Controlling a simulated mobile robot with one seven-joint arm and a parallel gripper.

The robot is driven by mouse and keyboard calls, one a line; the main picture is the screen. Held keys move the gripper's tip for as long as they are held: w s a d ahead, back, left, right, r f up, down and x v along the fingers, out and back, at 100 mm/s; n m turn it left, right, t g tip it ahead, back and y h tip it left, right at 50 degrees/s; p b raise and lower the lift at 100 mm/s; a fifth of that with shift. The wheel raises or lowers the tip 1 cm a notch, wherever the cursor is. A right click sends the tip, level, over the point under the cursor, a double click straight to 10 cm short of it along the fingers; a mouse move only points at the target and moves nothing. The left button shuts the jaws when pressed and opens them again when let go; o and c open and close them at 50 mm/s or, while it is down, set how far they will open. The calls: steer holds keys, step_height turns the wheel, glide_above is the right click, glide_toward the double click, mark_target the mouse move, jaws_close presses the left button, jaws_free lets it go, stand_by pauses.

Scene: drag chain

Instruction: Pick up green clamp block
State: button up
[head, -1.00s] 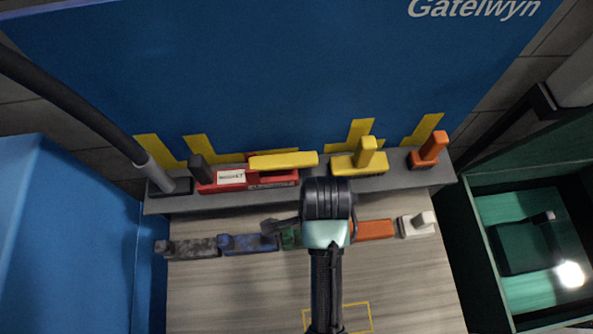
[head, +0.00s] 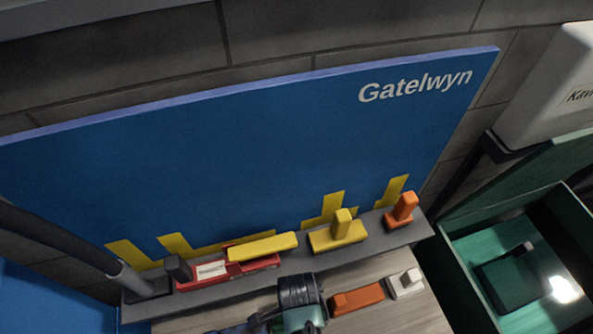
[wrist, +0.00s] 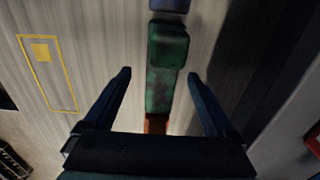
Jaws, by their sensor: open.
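The green clamp block (wrist: 166,62) lies on the wood-grain table top in the wrist view, with a raised squarish part at its upper end. My gripper (wrist: 159,75) is open, its two dark fingers on either side of the block's lower part with gaps to it. Nothing is held. How high the fingertips are above the table is hard to tell. In the head view my arm covers the place of the green block, and it does not show there.
A blue block (wrist: 170,4) and an orange-brown block (wrist: 156,124) lie in line with the green one. The orange block (head: 357,299) and a white block (head: 406,284) show right of my arm. A grey ledge (head: 292,257) with red, yellow and orange parts stands behind.

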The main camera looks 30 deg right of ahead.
steer(key=shift+w+f, duration=0.2)
steer(key=shift+f, duration=1.5)
steer(key=shift+c, duration=0.2)
jaws_close()
